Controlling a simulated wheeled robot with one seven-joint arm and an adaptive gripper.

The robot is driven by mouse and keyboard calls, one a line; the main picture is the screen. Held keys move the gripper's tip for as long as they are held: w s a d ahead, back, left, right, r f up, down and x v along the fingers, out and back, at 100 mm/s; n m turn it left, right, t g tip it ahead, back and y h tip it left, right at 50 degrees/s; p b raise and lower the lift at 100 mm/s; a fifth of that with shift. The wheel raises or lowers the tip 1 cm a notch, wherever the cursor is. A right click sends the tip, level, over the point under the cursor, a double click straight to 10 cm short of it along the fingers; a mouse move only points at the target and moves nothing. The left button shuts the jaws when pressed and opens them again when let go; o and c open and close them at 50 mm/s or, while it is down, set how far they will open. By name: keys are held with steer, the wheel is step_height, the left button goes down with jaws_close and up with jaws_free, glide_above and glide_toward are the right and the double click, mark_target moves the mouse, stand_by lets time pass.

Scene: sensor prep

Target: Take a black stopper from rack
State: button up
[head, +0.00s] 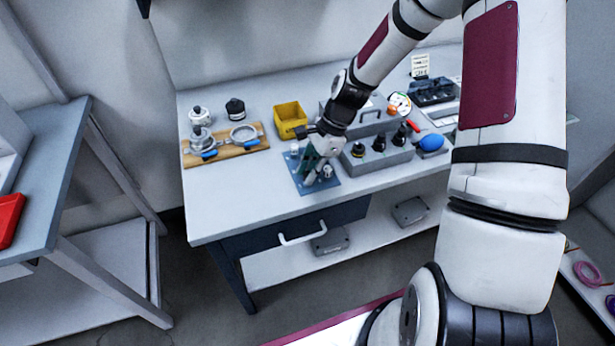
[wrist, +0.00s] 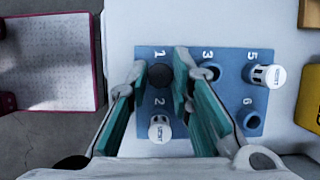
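A blue rack (wrist: 150,52) with numbered positions lies on the table; it also shows in the head view (head: 303,187). A black stopper (wrist: 160,76) sits at position 1. White stoppers marked VENT stand at position 2 (wrist: 160,128) and position 5 (wrist: 268,75). Position 6 is an empty hole, and position 3 looks empty but is partly covered. My right finger hides position 4. My gripper (wrist: 161,72) points down over the rack, open, with one teal finger on each side of the black stopper. In the head view my gripper (head: 312,164) covers much of the rack.
A grey block (head: 378,160) with several black-topped pieces stands close right of the rack. A yellow bin (head: 290,120) is behind it. A wooden board (head: 250,148) with metal clamps lies to the left. The table's front left is clear.

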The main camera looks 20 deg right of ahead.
steer(key=shift+c, duration=0.4)
steer(key=shift+r, duration=0.8)
step_height(320, 180, up, 2)
steer(key=shift+r, duration=0.15)
steer(key=s+d+r, duration=0.1)
steer(key=s+d, duration=0.3)
steer(key=s, duration=1.1)
steer(key=shift+s+p, duration=0.25)
steer(key=shift+p, duration=0.2)
